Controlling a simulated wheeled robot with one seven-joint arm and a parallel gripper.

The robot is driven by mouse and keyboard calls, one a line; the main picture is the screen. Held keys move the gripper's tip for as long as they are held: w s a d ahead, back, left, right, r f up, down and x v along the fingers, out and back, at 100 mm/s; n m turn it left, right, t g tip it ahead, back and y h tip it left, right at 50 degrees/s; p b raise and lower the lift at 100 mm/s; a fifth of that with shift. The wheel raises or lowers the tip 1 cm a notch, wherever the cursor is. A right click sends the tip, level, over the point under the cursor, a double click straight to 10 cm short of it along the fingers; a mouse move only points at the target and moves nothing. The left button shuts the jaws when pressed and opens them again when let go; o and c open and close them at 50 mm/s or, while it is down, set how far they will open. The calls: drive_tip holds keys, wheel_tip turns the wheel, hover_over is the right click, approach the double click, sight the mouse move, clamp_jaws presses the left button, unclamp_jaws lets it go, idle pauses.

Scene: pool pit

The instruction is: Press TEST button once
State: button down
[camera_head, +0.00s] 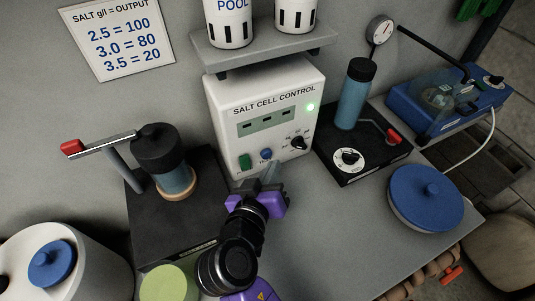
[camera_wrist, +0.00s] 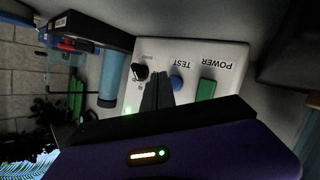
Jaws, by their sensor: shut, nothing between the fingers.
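The white salt cell control box (camera_head: 262,90) stands against the wall, with a green light lit on its face. The blue round TEST button (camera_head: 266,154) is low on that face, between the green POWER switch (camera_head: 244,161) and a black knob (camera_head: 298,143). My gripper (camera_head: 271,170) is shut and empty, just in front of and below the button. In the wrist view the panel appears upside down. There the closed fingertips (camera_wrist: 159,78) lie beside the TEST button (camera_wrist: 177,83), between it and the knob (camera_wrist: 139,72). I cannot tell whether they touch the panel.
A dark pump-like unit with a red-ended lever (camera_head: 160,150) stands left of the box. A blue cylinder on a black base (camera_head: 355,95) stands right. A blue lidded tub (camera_head: 427,195) is farther right. The grey bench (camera_head: 330,220) is clear in between.

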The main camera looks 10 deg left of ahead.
idle(0.7)
drive_tip(key=shift+w+a, duration=0.25)
drive_tip(key=shift+w, duration=0.1)
drive_tip(key=shift+w+a+b, duration=0.25)
drive_tip(key=shift+w+b, duration=0.1)
drive_tip(key=shift+w, duration=0.05)
idle(0.7)
drive_tip(key=shift+s+d, duration=0.1)
drive_tip(key=shift+s, duration=0.05)
drive_tip(key=shift+s+d, duration=0.4)
drive_tip(key=shift+s, duration=0.25)
drive_tip(key=shift+p, duration=0.3)
drive_tip(key=shift+s+d+p, duration=0.2)
drive_tip(key=shift+s+d, duration=0.5)
drive_tip(key=shift+s, duration=0.35)
drive_tip(key=shift+s+d+p, duration=0.2)
drive_tip(key=shift+s+d, duration=0.5)
drive_tip(key=shift+s, duration=0.3)
